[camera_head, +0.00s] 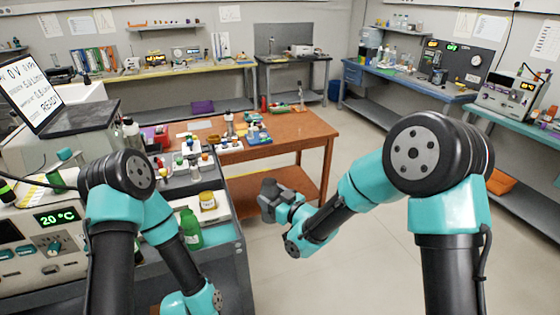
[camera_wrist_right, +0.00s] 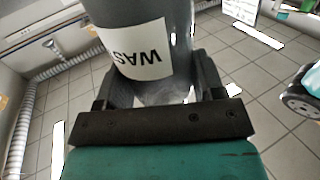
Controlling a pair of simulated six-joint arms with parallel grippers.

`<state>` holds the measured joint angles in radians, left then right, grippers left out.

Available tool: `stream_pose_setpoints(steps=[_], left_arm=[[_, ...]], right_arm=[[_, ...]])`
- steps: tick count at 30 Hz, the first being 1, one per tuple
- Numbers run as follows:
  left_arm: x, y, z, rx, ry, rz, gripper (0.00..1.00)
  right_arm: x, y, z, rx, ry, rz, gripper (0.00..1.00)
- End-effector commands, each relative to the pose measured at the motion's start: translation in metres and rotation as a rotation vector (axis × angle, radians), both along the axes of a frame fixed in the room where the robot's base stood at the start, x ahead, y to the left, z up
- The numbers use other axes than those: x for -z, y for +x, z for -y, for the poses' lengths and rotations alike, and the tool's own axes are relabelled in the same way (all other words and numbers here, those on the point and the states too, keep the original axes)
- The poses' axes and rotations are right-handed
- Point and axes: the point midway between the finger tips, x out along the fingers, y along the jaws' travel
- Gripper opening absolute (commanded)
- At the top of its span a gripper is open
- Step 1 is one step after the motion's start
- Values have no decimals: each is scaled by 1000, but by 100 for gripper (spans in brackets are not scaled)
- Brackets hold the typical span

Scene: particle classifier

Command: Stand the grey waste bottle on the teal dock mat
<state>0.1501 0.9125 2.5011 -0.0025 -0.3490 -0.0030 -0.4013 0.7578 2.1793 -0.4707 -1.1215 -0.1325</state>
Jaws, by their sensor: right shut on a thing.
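The grey waste bottle (camera_wrist_right: 150,40) fills the top middle of the right wrist view, with a white label reading "WAS", upside down, in part. My right gripper (camera_wrist_right: 158,84) is shut on it, one dark finger on each side. In the head view the right gripper (camera_head: 270,200) is in the air, over the floor to the right of the grey cart. The bottle is hard to tell from the dark gripper there. My left arm hangs down at lower left, its gripper out of sight. I cannot make out the teal dock mat in either view.
The grey cart (camera_head: 232,262) carries a green bottle (camera_head: 190,228), a yellow-lidded jar (camera_head: 207,201) and several small bottles. A brown table (camera_head: 290,130) stands behind, with items on its left part and bare wood at right. Open floor lies right of the cart.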

Motion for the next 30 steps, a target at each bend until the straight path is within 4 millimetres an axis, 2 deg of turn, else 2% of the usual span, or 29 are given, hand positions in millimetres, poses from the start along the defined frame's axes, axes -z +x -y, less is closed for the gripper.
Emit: stream_pose_setpoints(steps=[5,8,11,15,20,27,30], left_arm=[[0,0,0,0,0,0,92],[0,0,0,0,0,0,92],[0,0,0,0,0,0,92],[0,0,0,0,0,0,92],[0,0,0,0,0,0,92],[0,0,0,0,0,0,92],[0,0,0,0,0,0,92]], right_arm=[[8,6,8,29,2,-1,35],[23,16,23,76,0,-3,35],[46,29,46,152,-1,-6,35],[86,47,90,289,-1,-6,35],[135,60,145,459,-2,-5,35],[207,57,226,709,-2,-4,35],[228,52,251,788,-2,-3,35]])
